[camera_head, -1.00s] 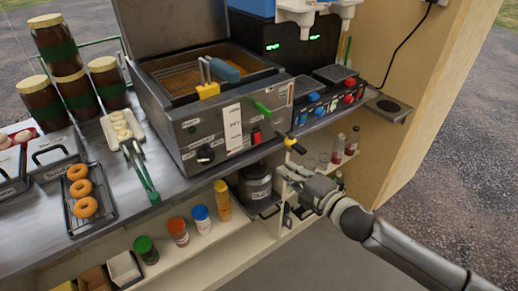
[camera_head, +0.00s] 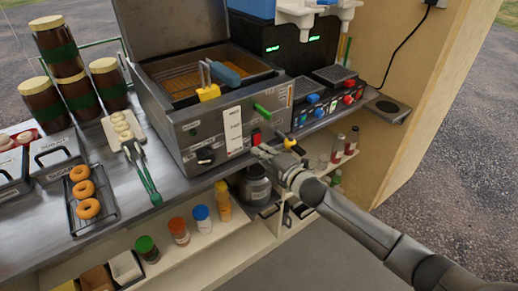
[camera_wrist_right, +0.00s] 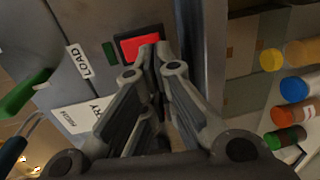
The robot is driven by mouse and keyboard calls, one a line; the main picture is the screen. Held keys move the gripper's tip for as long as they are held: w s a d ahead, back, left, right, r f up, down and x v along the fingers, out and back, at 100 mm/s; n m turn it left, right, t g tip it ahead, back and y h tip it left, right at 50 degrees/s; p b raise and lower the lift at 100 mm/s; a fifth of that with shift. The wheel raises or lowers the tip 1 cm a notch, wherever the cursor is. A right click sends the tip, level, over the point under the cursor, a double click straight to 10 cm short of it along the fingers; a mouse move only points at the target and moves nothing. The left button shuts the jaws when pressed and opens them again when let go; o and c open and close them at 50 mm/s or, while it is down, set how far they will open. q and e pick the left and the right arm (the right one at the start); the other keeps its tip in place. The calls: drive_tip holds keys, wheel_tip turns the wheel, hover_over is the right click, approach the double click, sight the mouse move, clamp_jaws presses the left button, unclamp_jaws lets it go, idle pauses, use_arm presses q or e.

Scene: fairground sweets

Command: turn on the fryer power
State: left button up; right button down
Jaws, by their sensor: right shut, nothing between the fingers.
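The fryer (camera_head: 190,125) is a steel box on the counter with its lid up and a basket inside. Its red power switch (camera_head: 256,137) is on the front panel, right of a white label. In the right wrist view the red switch (camera_wrist_right: 138,44) is large, just beyond the fingertips, its lower edge partly covered by them. My right gripper (camera_head: 257,151) is shut and empty, its tips close to the switch. The wrist view also shows its fingers (camera_wrist_right: 152,62) together. I cannot tell whether they touch the switch. My left gripper is not in view.
A green handle (camera_head: 262,109) sticks out of the fryer front above the switch. A yellow-tipped lever (camera_head: 289,143) is right of my gripper. Several bottles and jars, including a dark jar (camera_head: 255,187), stand on the shelf below. Donuts (camera_head: 84,190) lie on a rack at left.

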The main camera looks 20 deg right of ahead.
drive_tip(key=shift+w+a+f, duration=0.1)
drive_tip(key=shift+w+a, duration=0.15)
drive_tip(key=shift+w, duration=0.45)
